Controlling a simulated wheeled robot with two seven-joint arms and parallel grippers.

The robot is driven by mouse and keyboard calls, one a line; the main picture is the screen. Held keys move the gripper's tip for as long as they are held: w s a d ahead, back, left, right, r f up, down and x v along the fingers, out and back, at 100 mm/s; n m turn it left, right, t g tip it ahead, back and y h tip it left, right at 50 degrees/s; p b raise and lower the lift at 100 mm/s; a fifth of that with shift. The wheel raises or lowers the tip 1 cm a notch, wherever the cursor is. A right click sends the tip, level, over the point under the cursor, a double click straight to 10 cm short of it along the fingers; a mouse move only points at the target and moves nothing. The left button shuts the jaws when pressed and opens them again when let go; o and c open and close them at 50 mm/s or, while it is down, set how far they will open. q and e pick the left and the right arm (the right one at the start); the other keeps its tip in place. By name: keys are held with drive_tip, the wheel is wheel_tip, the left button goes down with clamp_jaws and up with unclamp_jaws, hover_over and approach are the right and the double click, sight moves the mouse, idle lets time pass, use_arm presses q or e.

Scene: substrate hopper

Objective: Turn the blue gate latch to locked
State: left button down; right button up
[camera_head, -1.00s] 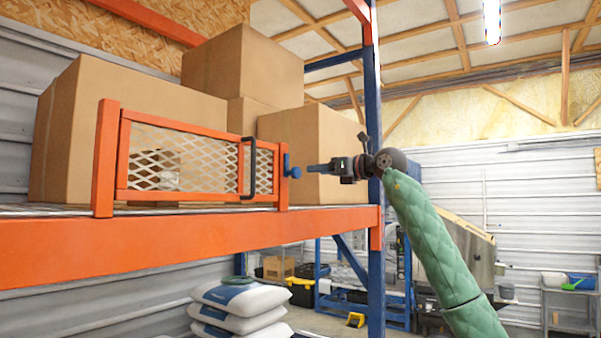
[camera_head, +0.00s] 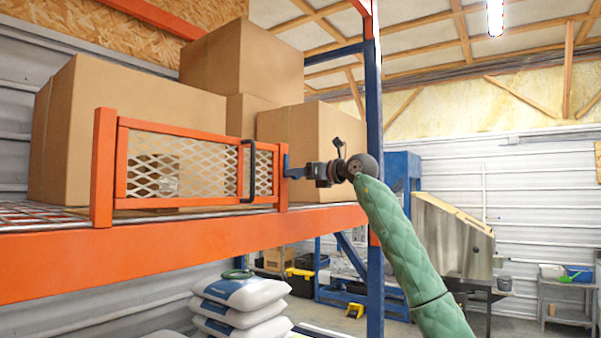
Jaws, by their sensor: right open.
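The blue gate latch (camera_head: 286,164) is at the right end of the orange mesh gate (camera_head: 122,165), on its right post. My right gripper (camera_head: 297,172) reaches in from the right at the latch's height. Its fingers are at or around the latch's knob, which they largely hide. The jaws are open, and I cannot tell whether they touch the knob. The gate stands across the shelf front, with a black handle (camera_head: 249,170) left of the latch. My left gripper is not in view.
Cardboard boxes (camera_head: 135,125) stand behind the gate on the shelf. An orange beam (camera_head: 150,262) runs below it, and a blue upright (camera_head: 374,100) rises just behind my right wrist. White sacks (camera_head: 242,296) are stacked on the floor below.

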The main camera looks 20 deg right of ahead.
drive_tip(key=c, duration=0.9)
drive_tip(key=shift+c, duration=0.2)
